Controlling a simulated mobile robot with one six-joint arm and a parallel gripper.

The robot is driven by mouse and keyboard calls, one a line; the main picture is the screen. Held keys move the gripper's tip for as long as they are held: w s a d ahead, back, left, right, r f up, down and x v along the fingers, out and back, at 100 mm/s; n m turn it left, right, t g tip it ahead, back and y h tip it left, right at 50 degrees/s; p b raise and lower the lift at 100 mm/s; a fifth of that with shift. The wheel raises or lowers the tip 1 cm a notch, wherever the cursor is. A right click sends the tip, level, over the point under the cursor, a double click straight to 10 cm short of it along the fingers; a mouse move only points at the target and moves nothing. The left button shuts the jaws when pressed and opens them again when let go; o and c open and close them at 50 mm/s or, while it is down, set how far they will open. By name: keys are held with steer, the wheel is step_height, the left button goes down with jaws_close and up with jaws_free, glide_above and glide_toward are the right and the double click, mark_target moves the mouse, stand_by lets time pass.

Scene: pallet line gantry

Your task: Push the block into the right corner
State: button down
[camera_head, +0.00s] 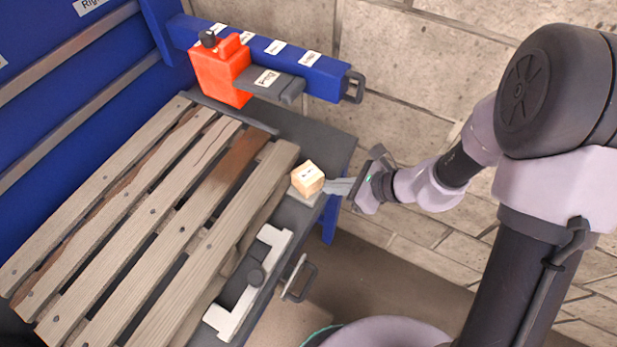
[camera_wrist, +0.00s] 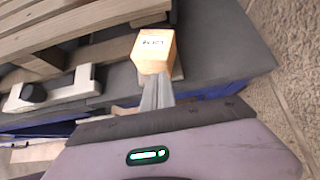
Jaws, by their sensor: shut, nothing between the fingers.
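A small light wooden block (camera_head: 307,179) with a dark-marked label sits at the right edge of the grey table, next to the wooden pallet. It also shows in the wrist view (camera_wrist: 154,52), straight beyond my fingertips. My gripper (camera_head: 329,187) is shut and empty, with its fingertips at the block's right side. In the wrist view the shut fingers (camera_wrist: 156,90) reach to the block's near face and seem to touch it. The block hides the surface right behind it.
The slatted pallet (camera_head: 172,216) covers most of the table (camera_head: 307,133). A white bracket (camera_head: 247,284) with a dark knob lies in front of the block. An orange red box (camera_head: 219,73) and a blue beam (camera_head: 318,75) stand at the back. Bare table lies behind the block.

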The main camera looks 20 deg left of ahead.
mark_target(308, 173)
steer(key=shift+w+a+b, duration=0.2)
steer(key=shift+a+b, duration=0.05)
steer(key=shift+a, duration=1.7)
steer(key=shift+w+a+b, duration=0.15)
steer(key=shift+a+b, duration=0.1)
steer(key=shift+a, duration=1.65)
steer(key=shift+s+d, duration=0.15)
steer(key=shift+d, duration=1.35)
steer(key=shift+s+d, duration=0.1)
steer(key=shift+d, duration=1.4)
steer(key=d+r+p, duration=0.4)
steer(key=r+p, duration=0.3)
steer(key=r, duration=0.3)
steer(key=shift+s+p, duration=0.15)
steer(key=shift+p, duration=0.25)
